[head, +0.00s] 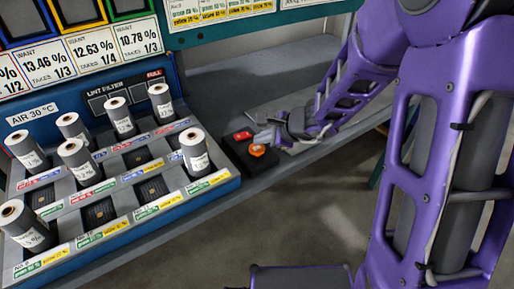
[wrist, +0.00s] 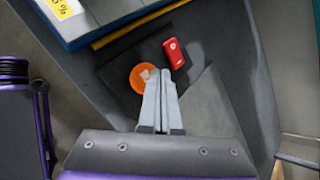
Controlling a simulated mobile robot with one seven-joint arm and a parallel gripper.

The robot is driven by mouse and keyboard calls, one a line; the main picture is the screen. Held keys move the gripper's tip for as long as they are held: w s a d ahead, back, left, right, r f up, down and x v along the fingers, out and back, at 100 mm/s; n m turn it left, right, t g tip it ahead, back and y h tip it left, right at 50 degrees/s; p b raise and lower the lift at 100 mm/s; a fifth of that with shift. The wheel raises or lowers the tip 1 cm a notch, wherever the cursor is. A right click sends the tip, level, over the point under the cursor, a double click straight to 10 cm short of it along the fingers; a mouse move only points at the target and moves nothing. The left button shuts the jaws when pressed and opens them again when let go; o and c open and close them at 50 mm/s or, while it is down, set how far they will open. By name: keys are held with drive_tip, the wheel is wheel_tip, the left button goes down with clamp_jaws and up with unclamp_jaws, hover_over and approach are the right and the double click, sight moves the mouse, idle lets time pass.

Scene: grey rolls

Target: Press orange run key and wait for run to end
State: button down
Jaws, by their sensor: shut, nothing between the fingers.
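The orange run key (head: 257,151) is a round button on a small black box (head: 236,154), just right of the tray of rolls. It also shows in the wrist view (wrist: 137,80), partly covered by a fingertip. A red key (head: 243,135) sits behind it on the same box, and in the wrist view the red key (wrist: 173,53) lies up and right of the orange one. My gripper (head: 262,138) is shut and empty, its tips (wrist: 162,72) right at the orange key's edge. I cannot tell whether they touch the key or hover above it.
The blue tray (head: 228,187) on the left holds several grey rolls in slots, with some slots empty. Labelled panels (head: 107,45) stand behind it. The grey bench (head: 217,87) is clear behind the key box, and its front edge runs close by.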

sight(261, 149)
drive_tip(key=shift+f+b, duration=0.4)
drive_tip(key=shift+f, duration=0.6)
idle(0.7)
idle(0.3)
drive_tip(key=shift+r+p, duration=0.5)
drive_tip(key=shift+r, duration=0.55)
wheel_tip(261, 149, up, 5)
drive_tip(key=p, duration=0.4)
idle(0.5)
